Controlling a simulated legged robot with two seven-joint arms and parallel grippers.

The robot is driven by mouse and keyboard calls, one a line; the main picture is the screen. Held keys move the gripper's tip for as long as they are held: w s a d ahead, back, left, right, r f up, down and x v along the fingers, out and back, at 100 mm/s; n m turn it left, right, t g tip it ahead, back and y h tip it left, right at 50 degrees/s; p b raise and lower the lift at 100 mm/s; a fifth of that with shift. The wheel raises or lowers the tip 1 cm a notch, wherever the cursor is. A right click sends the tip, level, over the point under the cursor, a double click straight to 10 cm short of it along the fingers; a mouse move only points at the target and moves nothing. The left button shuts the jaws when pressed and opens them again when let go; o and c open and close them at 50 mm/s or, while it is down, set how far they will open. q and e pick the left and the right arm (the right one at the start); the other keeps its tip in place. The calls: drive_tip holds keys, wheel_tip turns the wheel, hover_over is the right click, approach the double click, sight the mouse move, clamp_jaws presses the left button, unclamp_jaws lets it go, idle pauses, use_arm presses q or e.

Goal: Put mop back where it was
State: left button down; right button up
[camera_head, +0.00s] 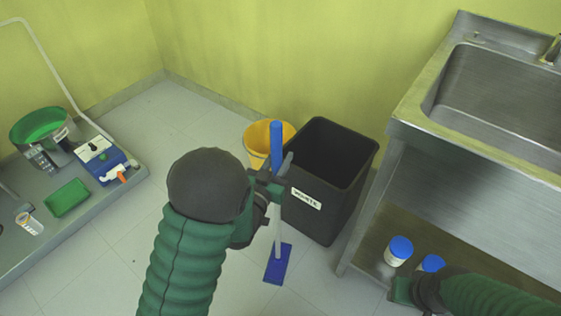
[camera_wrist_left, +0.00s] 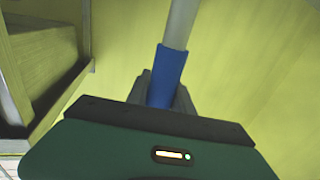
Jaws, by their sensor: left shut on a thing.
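The mop has a blue grip (camera_head: 276,145), a white pole (camera_head: 278,232) and a flat blue head (camera_head: 277,265). It is near upright in front of the black bin and the yellow bucket. My left gripper (camera_head: 277,178) is shut on the mop's handle, at the lower part of the blue grip. In the left wrist view the blue grip (camera_wrist_left: 167,74) sits between my fingers (camera_wrist_left: 160,95), with the white pole (camera_wrist_left: 181,22) beyond. I cannot tell whether the head touches the floor. My right gripper (camera_head: 402,291) is at the lower right; its fingers are unclear.
A yellow bucket (camera_head: 256,147) stands against the wall beside a black waste bin (camera_head: 352,190). A steel sink (camera_head: 478,100) is at the right, with blue-capped bottles (camera_head: 398,251) beneath. A grey bench (camera_head: 92,212) with lab items is at the left. The floor between is clear.

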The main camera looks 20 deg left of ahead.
use_arm(q)
drive_tip(key=shift+r, duration=0.1)
drive_tip(key=c, duration=1.1)
unclamp_jaws()
